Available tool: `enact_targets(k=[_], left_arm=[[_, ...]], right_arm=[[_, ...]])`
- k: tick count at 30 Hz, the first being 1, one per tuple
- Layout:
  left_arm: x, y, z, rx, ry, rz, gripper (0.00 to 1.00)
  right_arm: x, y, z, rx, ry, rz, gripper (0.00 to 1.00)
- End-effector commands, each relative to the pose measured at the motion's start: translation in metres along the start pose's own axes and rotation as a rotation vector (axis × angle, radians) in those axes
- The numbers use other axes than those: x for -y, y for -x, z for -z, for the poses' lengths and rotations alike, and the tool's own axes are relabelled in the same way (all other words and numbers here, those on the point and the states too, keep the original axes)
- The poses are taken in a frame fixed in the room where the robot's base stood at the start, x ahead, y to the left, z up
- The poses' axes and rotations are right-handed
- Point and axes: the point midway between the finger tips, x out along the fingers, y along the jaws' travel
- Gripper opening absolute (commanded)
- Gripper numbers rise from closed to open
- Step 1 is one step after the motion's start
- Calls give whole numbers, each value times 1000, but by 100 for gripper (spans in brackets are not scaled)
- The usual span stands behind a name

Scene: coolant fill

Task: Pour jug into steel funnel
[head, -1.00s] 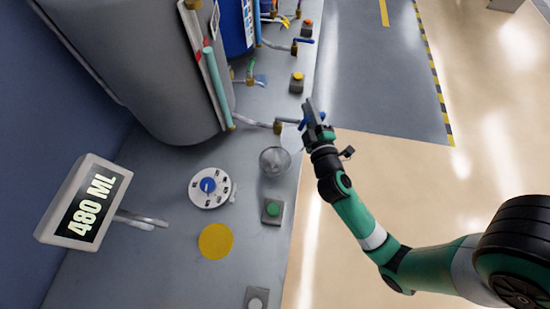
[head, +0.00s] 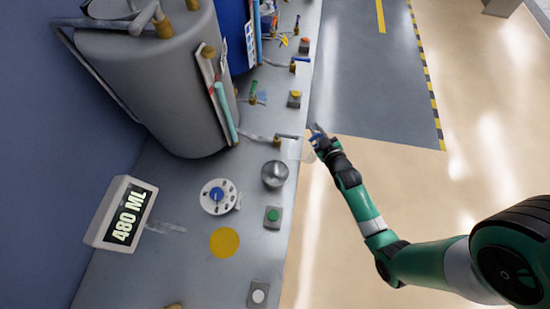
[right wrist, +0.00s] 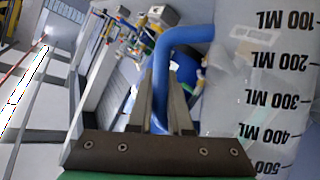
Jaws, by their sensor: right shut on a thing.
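The steel funnel (head: 275,174) stands on the grey bench near its right edge in the head view. My right gripper (head: 318,137) is up and to the right of it, past the bench edge. It is shut on the blue handle (right wrist: 180,36) of a clear jug. In the right wrist view the jug's wall (right wrist: 225,75) fills the right side, with black ML marks. In the head view the jug is faint and mostly lost against the bench edge, apart from the funnel. Its tilt and liquid level are unclear. My left gripper is not in view.
A display (head: 122,215) reads 480 ML. A white dial with a blue knob (head: 217,195), a yellow disc (head: 225,242) and a green button (head: 273,216) lie near the funnel. A large grey tank (head: 150,90) and a tap (head: 280,139) stand behind. Floor right of the bench is open.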

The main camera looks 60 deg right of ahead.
Motion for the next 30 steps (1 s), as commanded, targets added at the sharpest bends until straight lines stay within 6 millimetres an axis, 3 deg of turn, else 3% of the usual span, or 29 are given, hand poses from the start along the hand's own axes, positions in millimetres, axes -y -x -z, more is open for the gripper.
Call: enact_targets(k=[5, 9, 18, 30], left_arm=[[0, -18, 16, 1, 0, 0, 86], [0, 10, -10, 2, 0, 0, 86], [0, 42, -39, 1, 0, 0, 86], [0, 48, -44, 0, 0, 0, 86]], right_arm=[[-8, 0, 0, 11, -43, 8, 0], [-8, -7, -17, 18, -94, 17, 0], [-12, -17, -40, 47, -257, 87, 0], [-18, -22, -47, 83, -440, 165, 0]])
